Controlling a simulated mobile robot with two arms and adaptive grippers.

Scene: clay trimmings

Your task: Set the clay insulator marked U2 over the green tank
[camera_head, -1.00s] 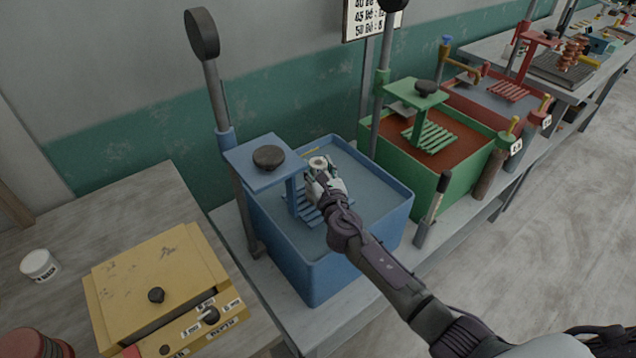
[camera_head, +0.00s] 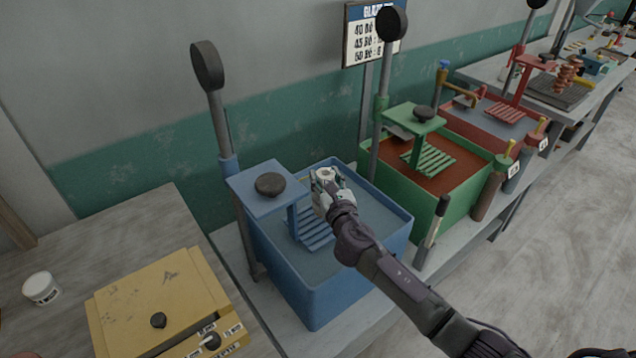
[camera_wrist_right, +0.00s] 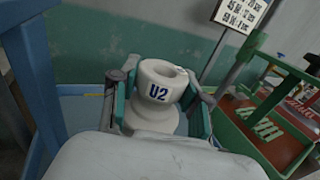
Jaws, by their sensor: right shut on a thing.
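My right gripper (camera_head: 328,188) is shut on a pale clay insulator (camera_head: 325,174) over the blue tank (camera_head: 330,275), beside that tank's slatted rack. In the right wrist view the insulator (camera_wrist_right: 157,95) is upright between the fingers, with a dark U2 on its upper rim facing me. The green tank (camera_head: 440,195) stands just right of the blue one and holds reddish-brown liquid, with a green slatted rack (camera_head: 430,160) and a lever. In the right wrist view the green tank (camera_wrist_right: 262,150) is at the right. My left gripper is not in view.
A red tank (camera_head: 490,130) stands beyond the green one. A black-handled grey tool (camera_head: 432,230) stands at the bench front between the blue and green tanks. The blue post and platform (camera_head: 262,185) are close left of my gripper.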

